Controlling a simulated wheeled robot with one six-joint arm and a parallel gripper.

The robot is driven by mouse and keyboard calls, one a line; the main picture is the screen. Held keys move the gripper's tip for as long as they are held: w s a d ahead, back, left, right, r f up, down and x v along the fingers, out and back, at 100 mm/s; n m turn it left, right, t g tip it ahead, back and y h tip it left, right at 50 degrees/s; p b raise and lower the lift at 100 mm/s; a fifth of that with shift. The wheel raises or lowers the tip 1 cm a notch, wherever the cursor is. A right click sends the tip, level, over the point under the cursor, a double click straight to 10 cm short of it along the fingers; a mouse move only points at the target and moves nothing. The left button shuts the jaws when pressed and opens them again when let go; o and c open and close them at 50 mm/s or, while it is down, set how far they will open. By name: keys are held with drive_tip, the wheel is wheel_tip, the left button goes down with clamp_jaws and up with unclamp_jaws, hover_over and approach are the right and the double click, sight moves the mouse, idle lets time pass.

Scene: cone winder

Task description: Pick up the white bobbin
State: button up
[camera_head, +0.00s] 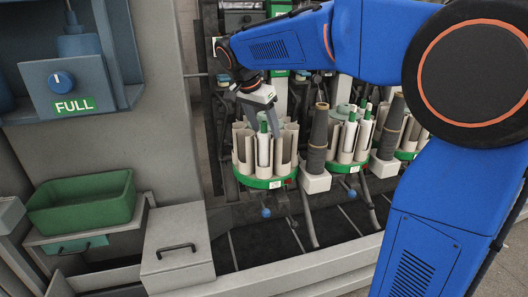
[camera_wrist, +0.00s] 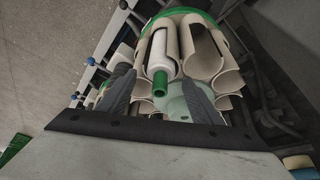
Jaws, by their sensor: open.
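A white bobbin (camera_wrist: 161,55) with a green tip stands in a slot of a round cream magazine with a green base ring. In the head view the white bobbin (camera_head: 264,148) shows in the front of the left magazine (camera_head: 239,165). My gripper (camera_head: 266,115) is above that magazine, pointing down at it. In the wrist view my gripper (camera_wrist: 160,90) is open, with one dark finger to each side of the bobbin's green end. I cannot tell whether the fingers touch it.
Dark yarn cones (camera_head: 318,140) stand on pale blocks right of the magazine. More magazines (camera_head: 350,138) with bobbins stand further right. A green bin (camera_head: 82,205) sits at the left, below a grey panel labelled FULL (camera_head: 73,106). A grey box (camera_head: 178,248) with a handle is at the front.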

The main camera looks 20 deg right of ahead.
drive_tip(key=c, duration=1)
drive_tip(key=shift+c, duration=0.2)
